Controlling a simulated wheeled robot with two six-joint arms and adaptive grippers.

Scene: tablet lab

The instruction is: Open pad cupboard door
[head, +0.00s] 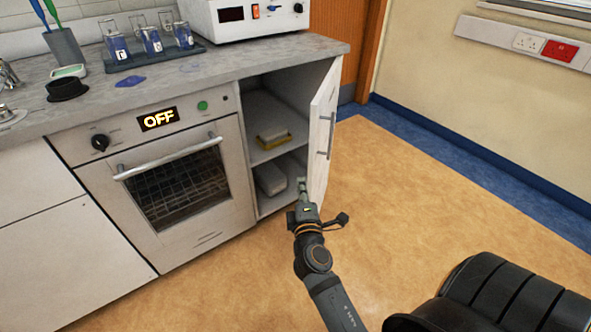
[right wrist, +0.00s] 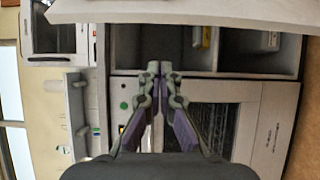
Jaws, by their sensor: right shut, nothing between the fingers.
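The white cupboard door (head: 321,135) stands swung wide open at the right end of the counter, with a vertical metal handle (head: 331,136) on its outer face. The open cupboard (head: 262,112) shows two levels inside. My right gripper (head: 302,181) is shut and empty at the lower front of the cupboard opening, near the door's lower edge; I cannot tell whether it touches the door. In the right wrist view the shut fingers (right wrist: 153,70) point toward the cupboard front, with the pale door edge (right wrist: 190,12) across the top. My left gripper is not in view.
A yellow item (head: 273,137) lies on the shelf and a pale box (head: 270,180) below it. The oven (head: 185,190) with a bar handle adjoins the cupboard on the left. A white device (head: 245,17) and blue containers stand on the counter.

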